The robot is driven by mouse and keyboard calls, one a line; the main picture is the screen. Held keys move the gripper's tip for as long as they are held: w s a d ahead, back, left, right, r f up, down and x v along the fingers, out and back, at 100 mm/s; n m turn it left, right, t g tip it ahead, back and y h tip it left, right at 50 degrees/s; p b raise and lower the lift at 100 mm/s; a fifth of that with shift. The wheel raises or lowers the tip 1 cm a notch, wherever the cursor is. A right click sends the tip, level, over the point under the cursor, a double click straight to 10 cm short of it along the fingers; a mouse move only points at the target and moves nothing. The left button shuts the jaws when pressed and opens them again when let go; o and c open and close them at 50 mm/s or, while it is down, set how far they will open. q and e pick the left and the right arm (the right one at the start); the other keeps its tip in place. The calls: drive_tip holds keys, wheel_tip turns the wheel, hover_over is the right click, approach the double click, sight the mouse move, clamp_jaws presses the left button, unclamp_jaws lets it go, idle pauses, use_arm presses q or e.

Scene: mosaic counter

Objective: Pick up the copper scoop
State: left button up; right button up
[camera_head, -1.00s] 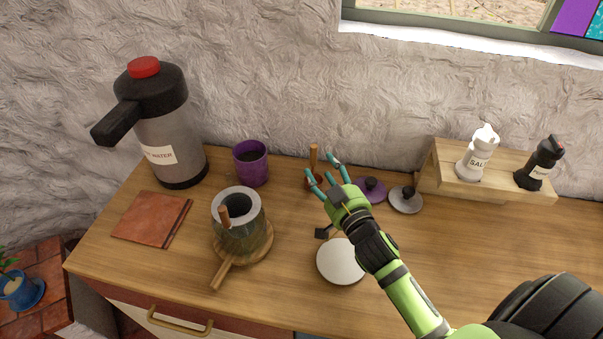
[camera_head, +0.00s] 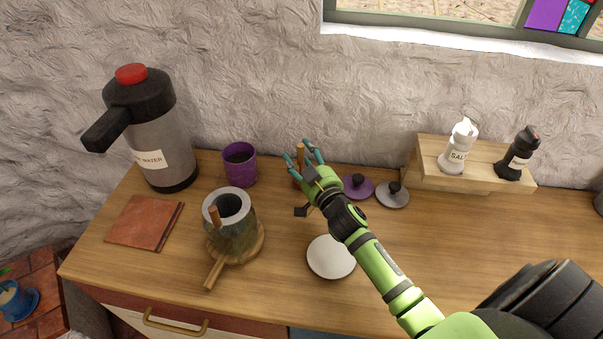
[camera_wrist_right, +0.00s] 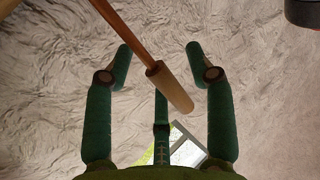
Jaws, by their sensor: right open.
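The copper scoop stands at the back of the counter, its wooden handle (camera_head: 300,154) upright. Its lower part is mostly hidden behind my fingers. In the right wrist view the scoop's wooden handle end (camera_wrist_right: 169,87) and thin copper-coloured shaft slant down between the fingers. My right gripper (camera_head: 305,155) is open around the handle, with fingers on both sides. It also shows in the right wrist view (camera_wrist_right: 160,62), where a gap remains between the fingers and the handle. I cannot tell whether any finger touches it. My left gripper is not in view.
A purple mug (camera_head: 240,172) stands left of the scoop. A grey mortar (camera_head: 232,232) is on a round wooden board. Purple (camera_head: 362,192) and grey (camera_head: 398,201) lids lie to the right. A white disc (camera_head: 331,264) lies in front, beside my arm. The wall is close behind.

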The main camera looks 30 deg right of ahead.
drive_tip(key=shift+s, duration=0.1)
drive_tip(key=c, duration=1.1)
drive_tip(key=shift+r, duration=0.1)
clamp_jaws()
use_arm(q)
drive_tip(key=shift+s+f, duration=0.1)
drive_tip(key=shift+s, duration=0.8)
use_arm(e)
drive_tip(key=shift+r, duration=0.1)
